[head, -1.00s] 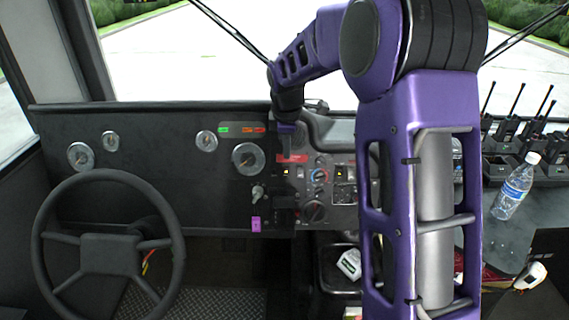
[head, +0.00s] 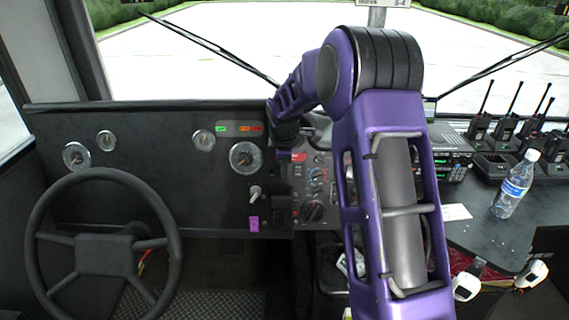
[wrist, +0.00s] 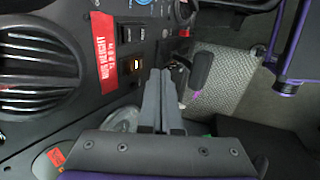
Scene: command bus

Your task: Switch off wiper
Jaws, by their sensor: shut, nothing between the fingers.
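The wipers show outside the windshield in the head view, the left one (head: 215,48) and the right one (head: 505,65). Both slant across the glass. I cannot tell which dash control is the wiper switch. The dash switch panel (head: 318,188) has a red label, round knobs and small switches, partly hidden by my arm. In the wrist view, dark rocker switches (wrist: 128,86) sit beside the red label (wrist: 103,48). My gripper (wrist: 160,74) is shut and empty, its tips close to these switches. I cannot tell whether it touches one. In the head view it is mostly hidden.
A steering wheel (head: 105,240) stands at the left. A grey lever (head: 254,193) and a purple tag (head: 253,223) are left of the panel. A water bottle (head: 514,185) and several radios (head: 508,124) stand on the right counter. A round vent (wrist: 35,65) is near my gripper.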

